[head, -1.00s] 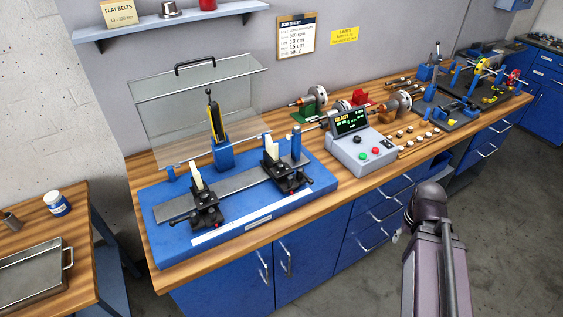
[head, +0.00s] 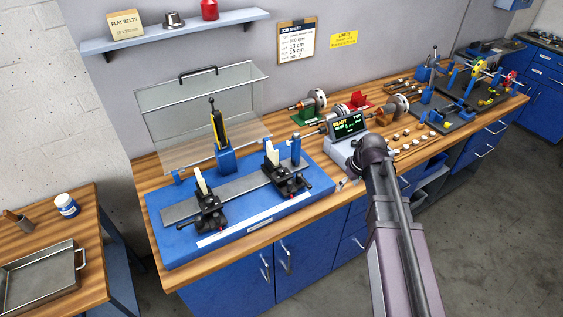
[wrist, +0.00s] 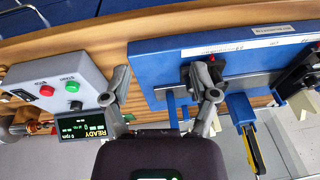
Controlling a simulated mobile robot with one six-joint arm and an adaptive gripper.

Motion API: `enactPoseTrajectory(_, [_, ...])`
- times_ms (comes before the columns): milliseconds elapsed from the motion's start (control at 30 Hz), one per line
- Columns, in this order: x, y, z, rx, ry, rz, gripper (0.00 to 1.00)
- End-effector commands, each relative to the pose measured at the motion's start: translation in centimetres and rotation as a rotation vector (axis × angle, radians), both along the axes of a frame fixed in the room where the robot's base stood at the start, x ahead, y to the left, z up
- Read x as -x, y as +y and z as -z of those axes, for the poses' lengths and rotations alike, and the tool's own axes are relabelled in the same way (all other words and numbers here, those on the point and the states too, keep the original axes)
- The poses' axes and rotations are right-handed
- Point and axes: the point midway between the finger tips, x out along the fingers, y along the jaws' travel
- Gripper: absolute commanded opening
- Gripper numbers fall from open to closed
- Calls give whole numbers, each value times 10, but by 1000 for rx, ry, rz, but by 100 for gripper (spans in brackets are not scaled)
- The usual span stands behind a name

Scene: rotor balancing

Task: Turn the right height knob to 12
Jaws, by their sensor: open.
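The blue balancing bench (head: 165,245) holds two black support stands on a grey rail. The right stand (head: 284,186) has a cream upright and a black knob (head: 307,186) on its right side; a small red dot shows at its front. In the wrist view the scene is upside down, and the right stand (wrist: 203,76) is partly hidden behind one finger. My gripper (wrist: 160,80) is open and empty, its fingers spread between the control box and the stand. In the head view, my arm hides most of it. The height scale is too small to read.
A grey control box (wrist: 42,88) with red and green buttons and a READY screen (head: 348,125) is close beside my gripper. The left stand (head: 209,215), a yellow-and-black device on a blue post (head: 224,160) and a clear guard (head: 165,120) are nearby.

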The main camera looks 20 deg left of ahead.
Motion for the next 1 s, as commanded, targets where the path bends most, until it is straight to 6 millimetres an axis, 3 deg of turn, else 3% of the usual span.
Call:
enactPoseTrajectory(33, [-16,30,-18,-18,-21,-86,76])
enactPoseTrajectory(200, [-36,108,-44,-74,-89,-339,76])
enactPoseTrajectory(400, [-44,169,-61,-117,-148,-529,76])
enactPoseTrajectory(600, [-44,188,-66,-133,-168,-592,76])
enactPoseTrajectory(1000, [-43,189,-64,-132,-168,-593,76])
